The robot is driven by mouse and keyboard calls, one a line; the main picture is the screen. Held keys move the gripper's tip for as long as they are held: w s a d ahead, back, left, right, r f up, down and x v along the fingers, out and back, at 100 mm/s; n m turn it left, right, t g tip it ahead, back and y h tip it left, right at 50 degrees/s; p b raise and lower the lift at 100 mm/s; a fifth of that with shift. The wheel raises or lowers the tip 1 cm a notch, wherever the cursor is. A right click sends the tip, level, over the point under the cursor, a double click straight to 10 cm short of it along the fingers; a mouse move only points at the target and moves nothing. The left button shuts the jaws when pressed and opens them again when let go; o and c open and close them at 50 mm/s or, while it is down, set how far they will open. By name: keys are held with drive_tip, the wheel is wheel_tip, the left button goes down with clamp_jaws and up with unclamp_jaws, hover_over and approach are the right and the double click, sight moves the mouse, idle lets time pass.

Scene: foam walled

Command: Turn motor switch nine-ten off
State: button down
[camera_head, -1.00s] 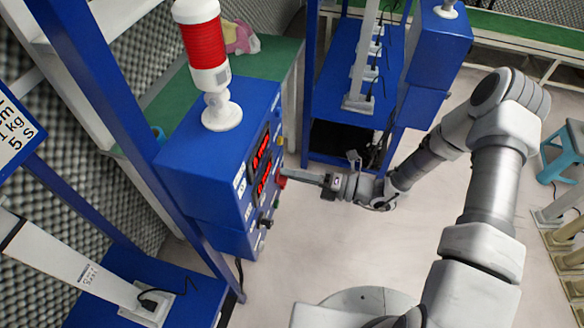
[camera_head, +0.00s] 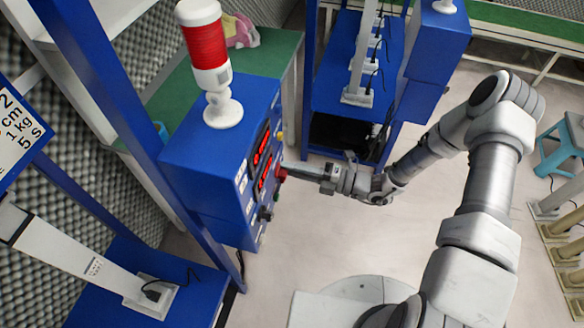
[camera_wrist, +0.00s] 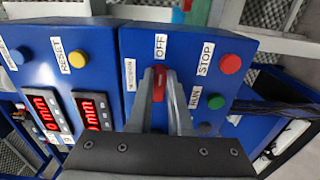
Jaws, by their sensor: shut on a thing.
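The motor switch is a red knob (camera_wrist: 159,83) on the blue control box, in the wrist view below an OFF label (camera_wrist: 161,46). My gripper (camera_wrist: 158,92) has its two fingers on either side of this knob and is shut on it. In the head view my gripper (camera_head: 285,168) reaches from the right to the front of the blue box (camera_head: 205,160). A label to the left of the knob (camera_wrist: 130,75) is too small to read surely. The knob's lower part is hidden between the fingers.
A red STOP button (camera_wrist: 230,64) and a green RUN button (camera_wrist: 216,102) sit right of the knob. A yellow RESET button (camera_wrist: 78,59) and red displays (camera_wrist: 92,111) are at left. A red signal lamp (camera_head: 205,45) stands on the box. The floor below is clear.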

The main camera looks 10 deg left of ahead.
drive_tip(key=c, duration=0.8)
unclamp_jaws()
drive_tip(key=shift+c, duration=0.2)
drive_tip(key=shift+d, duration=0.1)
drive_tip(key=s+d+b, duration=0.1)
drive_tip(key=d, duration=1.6)
drive_tip(key=shift+s+d, duration=0.15)
drive_tip(key=shift+s, duration=0.05)
